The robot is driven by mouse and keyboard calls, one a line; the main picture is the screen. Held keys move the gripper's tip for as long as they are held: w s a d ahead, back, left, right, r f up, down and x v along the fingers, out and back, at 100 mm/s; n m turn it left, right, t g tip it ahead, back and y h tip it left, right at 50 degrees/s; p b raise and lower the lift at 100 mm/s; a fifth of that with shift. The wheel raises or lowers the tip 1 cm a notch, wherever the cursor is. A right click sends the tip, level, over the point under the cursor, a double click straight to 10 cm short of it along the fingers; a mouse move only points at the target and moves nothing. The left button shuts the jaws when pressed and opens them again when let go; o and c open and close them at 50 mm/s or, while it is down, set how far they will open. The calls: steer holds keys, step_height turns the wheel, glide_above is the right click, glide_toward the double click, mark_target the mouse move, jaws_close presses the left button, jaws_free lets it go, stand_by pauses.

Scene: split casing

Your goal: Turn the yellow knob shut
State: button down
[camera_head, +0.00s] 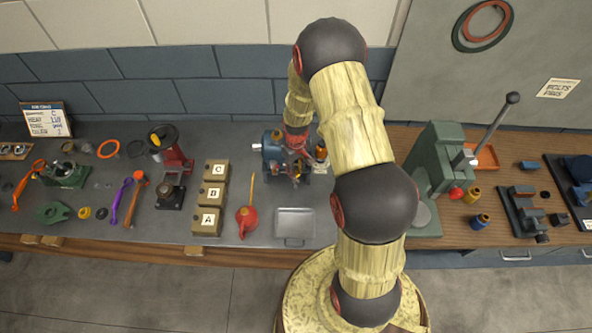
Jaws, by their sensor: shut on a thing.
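The blue split casing (272,147) stands at the back of the grey bench top, left of my arm. My gripper (296,171) points down at the right side of this casing, and its fingers are shut on a small part there. The fingers hide most of that part; by its place it looks to be the yellow knob, but its colour and angle are too small to make out. An amber piece (321,151) shows just right of the gripper, partly beside my arm.
A grey tray (294,238), a red oil can (247,221) and boxes A (207,222), B (211,194) and C (216,170) stand in front and to the left. A green lever press (436,160) stands to the right. My arm covers the bench between.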

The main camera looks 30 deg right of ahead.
steer(key=shift+m+b, duration=0.3)
steer(key=m+b, duration=0.2)
steer(key=m, duration=0.2)
steer(key=shift+m+b, duration=0.3)
steer(key=m+b, duration=0.2)
steer(key=m, duration=0.3)
steer(key=shift+m, duration=0.3)
steer(key=shift+r, duration=0.1)
steer(key=c, duration=1.8)
jaws_free()
step_height(320, 180, up, 12)
steer(key=shift+f, duration=0.1)
